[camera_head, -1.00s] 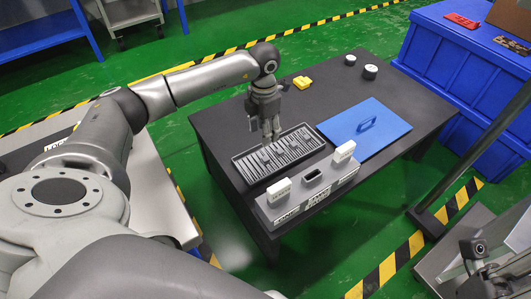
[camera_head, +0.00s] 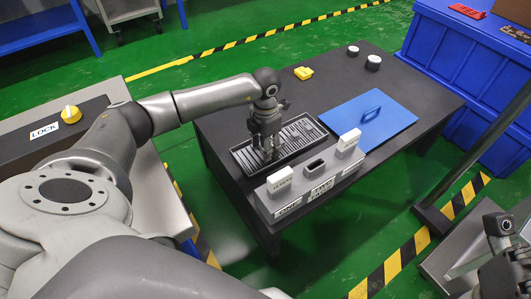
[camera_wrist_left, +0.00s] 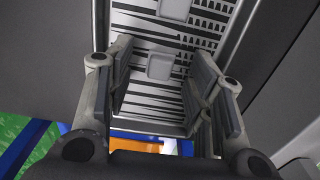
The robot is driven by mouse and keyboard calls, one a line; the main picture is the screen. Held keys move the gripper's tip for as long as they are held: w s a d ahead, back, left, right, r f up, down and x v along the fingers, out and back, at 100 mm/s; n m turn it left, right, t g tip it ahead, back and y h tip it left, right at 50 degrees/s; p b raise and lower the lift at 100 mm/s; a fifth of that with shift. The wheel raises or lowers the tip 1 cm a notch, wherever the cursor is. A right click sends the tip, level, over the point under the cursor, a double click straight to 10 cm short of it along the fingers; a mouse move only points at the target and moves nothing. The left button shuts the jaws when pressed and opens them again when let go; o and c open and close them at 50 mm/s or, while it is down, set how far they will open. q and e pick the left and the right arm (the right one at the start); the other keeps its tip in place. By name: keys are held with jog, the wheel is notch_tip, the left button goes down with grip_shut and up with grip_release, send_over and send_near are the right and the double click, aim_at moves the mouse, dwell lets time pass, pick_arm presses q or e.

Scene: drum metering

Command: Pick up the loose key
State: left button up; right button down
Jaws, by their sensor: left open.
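My left gripper (camera_head: 266,155) is low over the near left part of a dark, slotted tray (camera_head: 310,118) on the table. In the left wrist view, its two fingers (camera_wrist_left: 162,85) are apart. A small grey rounded piece (camera_wrist_left: 160,66) shows between them, over the tray's striped surface (camera_wrist_left: 150,105); a similar piece (camera_wrist_left: 175,8) is at the top edge. I cannot tell whether either is the loose key, or whether the fingers touch anything. Part of my right arm's end (camera_head: 498,225) shows at the lower right, its fingers not clear.
A grey block (camera_head: 318,184) with two white upright pieces (camera_head: 279,181) (camera_head: 349,141) and an empty-looking slot stands before the tray. A blue plate with a handle (camera_head: 385,127) lies right. A yellow piece (camera_head: 303,73) and two small round items (camera_head: 373,62) are at the back.

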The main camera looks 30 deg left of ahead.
pick_arm(q)
jog(key=shift+f, duration=0.2)
jog(key=shift+c, duration=0.5)
jog(key=c, duration=0.7)
jog(key=shift+o, duration=0.2)
jog(key=shift+r, duration=0.1)
